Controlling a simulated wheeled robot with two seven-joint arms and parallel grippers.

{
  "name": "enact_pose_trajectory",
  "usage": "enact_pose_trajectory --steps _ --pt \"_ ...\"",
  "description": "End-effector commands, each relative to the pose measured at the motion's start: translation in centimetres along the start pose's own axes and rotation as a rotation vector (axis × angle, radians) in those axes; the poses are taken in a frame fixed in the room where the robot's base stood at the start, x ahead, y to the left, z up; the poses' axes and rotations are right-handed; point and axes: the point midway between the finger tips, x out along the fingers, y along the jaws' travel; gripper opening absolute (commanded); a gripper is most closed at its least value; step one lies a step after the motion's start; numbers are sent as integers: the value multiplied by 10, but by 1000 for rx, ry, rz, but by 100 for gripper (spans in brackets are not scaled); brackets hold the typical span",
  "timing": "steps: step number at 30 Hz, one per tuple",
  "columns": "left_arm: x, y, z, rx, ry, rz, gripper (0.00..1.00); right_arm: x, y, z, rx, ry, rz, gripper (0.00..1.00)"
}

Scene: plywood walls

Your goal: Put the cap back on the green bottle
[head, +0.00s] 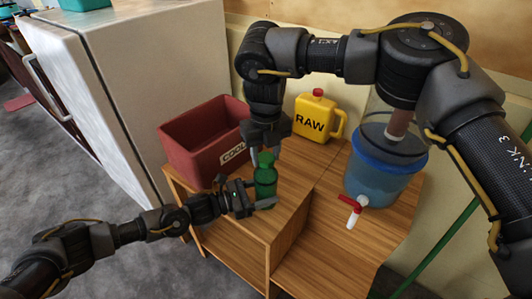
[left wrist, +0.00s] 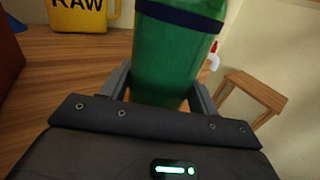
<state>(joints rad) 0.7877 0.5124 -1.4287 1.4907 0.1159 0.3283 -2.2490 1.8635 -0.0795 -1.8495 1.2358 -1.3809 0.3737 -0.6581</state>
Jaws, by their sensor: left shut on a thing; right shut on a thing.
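The green bottle (head: 265,182) stands upright on the wooden cabinet top. My left gripper (head: 262,203) is low on the bottle, shut on its body. In the left wrist view the bottle (left wrist: 172,60), with a dark blue band, fills the space between the fingers of my left gripper (left wrist: 160,97). My right gripper (head: 266,147) points down right above the bottle's top and is shut on the small cap. The cap is mostly hidden by the fingers, and I cannot tell whether it touches the bottle's neck.
A red bin (head: 190,150) marked COOL stands left of the bottle. A yellow RAW jug (head: 312,122) is behind it. A blue bucket (head: 372,180) with a red and white tap (head: 354,212) stands to the right. A white fridge-like cabinet (head: 125,75) is at the left.

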Motion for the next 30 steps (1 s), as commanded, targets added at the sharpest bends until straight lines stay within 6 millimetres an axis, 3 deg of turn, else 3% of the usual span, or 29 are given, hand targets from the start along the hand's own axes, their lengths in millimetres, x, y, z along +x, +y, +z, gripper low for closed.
enact_pose_trajectory --steps 6,30 --pt "0 1 -1 -1 2 2 0 1 0 0 579 2 0 14" --pt "-1 1 -1 -2 2 3 0 2 1 -1 2553 1 -3 14"
